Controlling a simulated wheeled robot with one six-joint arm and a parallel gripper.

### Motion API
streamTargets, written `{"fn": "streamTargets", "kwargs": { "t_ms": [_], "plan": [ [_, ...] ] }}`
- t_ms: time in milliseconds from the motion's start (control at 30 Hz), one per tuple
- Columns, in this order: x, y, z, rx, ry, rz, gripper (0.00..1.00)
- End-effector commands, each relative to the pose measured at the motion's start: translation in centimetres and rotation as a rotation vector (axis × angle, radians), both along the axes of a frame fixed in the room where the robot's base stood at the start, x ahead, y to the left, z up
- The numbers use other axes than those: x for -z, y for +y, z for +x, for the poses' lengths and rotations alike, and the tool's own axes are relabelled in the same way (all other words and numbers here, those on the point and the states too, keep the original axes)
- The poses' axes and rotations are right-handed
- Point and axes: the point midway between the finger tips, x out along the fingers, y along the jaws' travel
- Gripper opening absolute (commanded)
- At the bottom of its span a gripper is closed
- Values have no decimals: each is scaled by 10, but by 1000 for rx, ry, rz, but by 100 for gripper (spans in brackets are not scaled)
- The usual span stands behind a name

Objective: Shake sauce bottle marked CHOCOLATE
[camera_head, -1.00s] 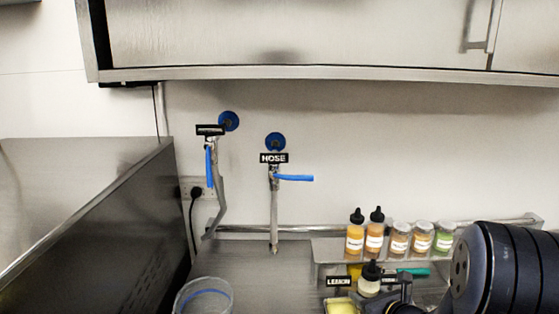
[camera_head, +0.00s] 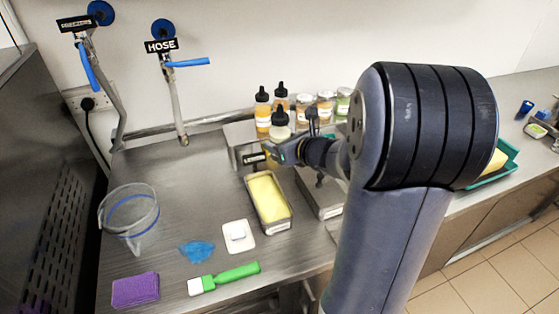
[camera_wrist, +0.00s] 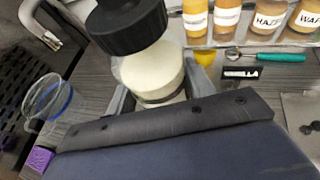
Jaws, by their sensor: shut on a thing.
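My gripper (camera_head: 288,150) is shut on a squeeze bottle (camera_head: 279,130) with cream-white contents and a black cap. The bottle (camera_wrist: 153,75) fills the upper middle of the wrist view, tilted in the picture, with its black cap toward the camera. The grey fingers (camera_wrist: 160,98) close around its lower body. Its label is hidden, so I cannot read whether it is marked CHOCOLATE. Two orange squeeze bottles with black caps stand on the shelf behind, one at the left end (camera_head: 263,112) and one beside it (camera_head: 281,97).
Labelled jars (camera_head: 325,106) stand on the shelf right of the bottles. A pan of yellow ice cream (camera_head: 268,196) lies in front. A clear jug (camera_head: 129,216), purple sponge (camera_head: 135,290), blue cloth (camera_head: 196,251) and green-handled spatula (camera_head: 226,278) are on the counter. The hose tap (camera_head: 175,95) hangs at left.

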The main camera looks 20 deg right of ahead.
Motion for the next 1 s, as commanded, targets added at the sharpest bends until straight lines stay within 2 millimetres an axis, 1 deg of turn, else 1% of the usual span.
{"fn": "streamTargets", "kwargs": {
  "t_ms": [33,67,100,133,200,233,267,300,400,433,500,533,567,600,700,767,800,867,900,967,1000],
  "plan": [
    [10,0,0,0,11,5,23],
    [23,0,-1,1,18,10,23],
    [43,1,-1,3,23,14,23],
    [55,0,-1,3,24,13,23],
    [75,0,-1,2,18,11,23],
    [77,0,0,2,13,9,23],
    [76,0,0,1,9,6,23],
    [65,0,1,-1,-1,2,23],
    [21,0,1,-1,-10,-7,23],
    [11,0,0,-1,-9,-5,23],
    [1,0,0,0,1,-1,23],
    [4,0,0,1,6,2,23],
    [14,0,-1,0,14,7,23],
    [34,0,-1,2,23,12,23],
    [71,0,-1,2,20,12,23],
    [77,0,0,2,12,7,23],
    [72,0,0,1,4,4,23],
    [47,0,1,0,-7,-3,23],
    [29,0,1,-1,-11,-5,23],
    [8,0,0,-1,-8,-6,23],
    [1,0,0,0,-3,-2,23]
  ]
}}
